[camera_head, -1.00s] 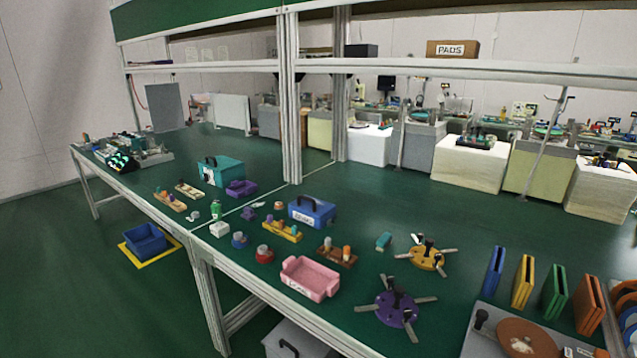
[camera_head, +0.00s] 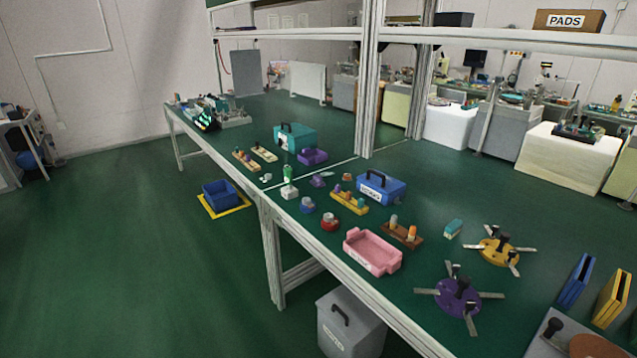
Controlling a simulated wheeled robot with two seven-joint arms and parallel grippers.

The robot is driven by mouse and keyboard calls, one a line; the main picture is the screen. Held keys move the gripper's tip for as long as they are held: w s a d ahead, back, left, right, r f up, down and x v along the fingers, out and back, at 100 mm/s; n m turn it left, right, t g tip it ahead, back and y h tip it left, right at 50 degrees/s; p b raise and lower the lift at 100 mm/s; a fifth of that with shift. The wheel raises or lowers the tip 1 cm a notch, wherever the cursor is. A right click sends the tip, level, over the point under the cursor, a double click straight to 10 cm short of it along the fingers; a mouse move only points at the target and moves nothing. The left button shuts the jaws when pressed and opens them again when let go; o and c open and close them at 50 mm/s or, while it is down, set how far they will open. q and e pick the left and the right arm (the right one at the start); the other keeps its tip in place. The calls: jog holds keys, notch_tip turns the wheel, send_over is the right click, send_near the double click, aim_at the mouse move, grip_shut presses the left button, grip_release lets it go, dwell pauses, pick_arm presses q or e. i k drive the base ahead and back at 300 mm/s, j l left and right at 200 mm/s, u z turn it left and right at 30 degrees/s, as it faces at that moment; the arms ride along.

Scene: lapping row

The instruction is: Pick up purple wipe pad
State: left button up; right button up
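A small purple piece (camera_head: 321,180), which may be the purple wipe pad, lies on the green bench top near the table seam, left of the blue toolbox. It is too small to make out its shape. A purple open tray (camera_head: 312,157) sits behind it, beside the teal box. A purple round fixture with metal arms (camera_head: 457,298) lies at the front right. Neither of my grippers shows in the head view.
A blue toolbox (camera_head: 381,187), a pink tray (camera_head: 372,252), a teal box (camera_head: 295,136) and a yellow round fixture (camera_head: 499,252) stand on the bench. A metal post (camera_head: 369,80) rises behind.

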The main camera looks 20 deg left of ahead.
aim_at(317, 182)
jog(key=i+j+z, duration=0.3)
jog(key=i+j, duration=0.15)
jog(key=j, duration=0.2)
jog(key=i+j+z, duration=0.15)
jog(key=j, duration=0.25)
jog(key=i+j+z, duration=0.15)
jog(key=j, duration=0.25)
jog(key=i+j+z, duration=0.15)
jog(key=j, duration=0.25)
jog(key=i+j+z, duration=0.15)
jog(key=j, duration=0.3)
jog(key=i+j+z, duration=0.1)
jog(key=j, duration=0.35)
jog(key=i+j+z, duration=0.15)
jog(key=j, duration=0.3)
jog(key=i, duration=0.1)
